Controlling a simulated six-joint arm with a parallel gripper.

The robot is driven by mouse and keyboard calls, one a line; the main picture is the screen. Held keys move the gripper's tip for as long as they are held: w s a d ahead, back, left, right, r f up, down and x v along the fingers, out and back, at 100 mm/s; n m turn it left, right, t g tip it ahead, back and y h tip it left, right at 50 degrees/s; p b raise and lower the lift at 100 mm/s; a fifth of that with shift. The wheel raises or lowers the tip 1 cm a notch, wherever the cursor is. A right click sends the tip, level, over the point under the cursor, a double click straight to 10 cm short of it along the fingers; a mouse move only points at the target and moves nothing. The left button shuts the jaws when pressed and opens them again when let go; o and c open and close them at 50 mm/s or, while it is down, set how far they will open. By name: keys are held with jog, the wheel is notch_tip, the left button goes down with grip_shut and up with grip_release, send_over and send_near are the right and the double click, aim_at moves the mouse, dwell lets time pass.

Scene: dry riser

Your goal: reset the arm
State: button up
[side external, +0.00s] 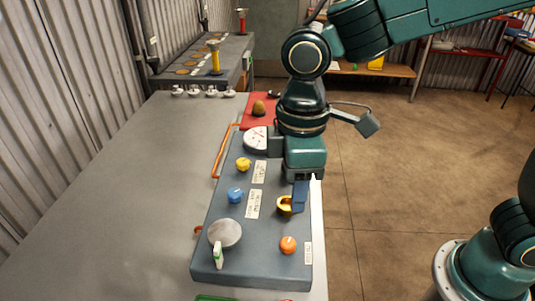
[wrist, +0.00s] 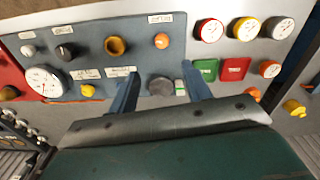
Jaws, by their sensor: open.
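My gripper (side external: 300,200) points down over the right side of a blue-grey panel (side external: 205,264), near a brass ring-shaped fitting (side external: 284,205). I cannot tell from this view whether it touches the fitting. In the wrist view my gripper (wrist: 158,76) has its two blue fingers spread wide. No object is held between them. A grey round knob (wrist: 160,86) shows in the gap, beyond the fingers.
The panel carries a white gauge (side external: 257,139), a yellow knob (side external: 243,164), a blue knob (side external: 235,195), a grey disc (side external: 225,233) and an orange knob (side external: 288,245). A red plate (side external: 258,110) lies behind. The grey bench (side external: 120,190) is mostly clear at left.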

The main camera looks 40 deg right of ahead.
jog(key=s+d+r+m+t, duration=0.2)
jog(key=s+d+m, duration=0.3)
jog(key=d, duration=0.6)
jog(key=s+d+r+m+t, duration=0.3)
jog(key=s+d+m, duration=0.2)
jog(key=d, duration=0.5)
jog(key=shift+s+d+r+m, duration=0.35)
jog(key=shift+s+d+m, duration=0.05)
jog(key=shift+s, duration=0.35)
jog(key=shift+w, duration=0.1)
jog(key=w+a+f+n+g, duration=0.2)
jog(key=w+a+n, duration=0.3)
jog(key=a, duration=0.6)
jog(key=w+a+f+n+g, duration=0.3)
jog(key=w+a+n, duration=0.3)
jog(key=a, duration=0.5)
jog(key=shift+w+a+f, duration=0.15)
jog(key=shift+w+f, duration=0.05)
jog(key=shift+f, duration=0.35)
jog(key=shift+f, duration=0.1)
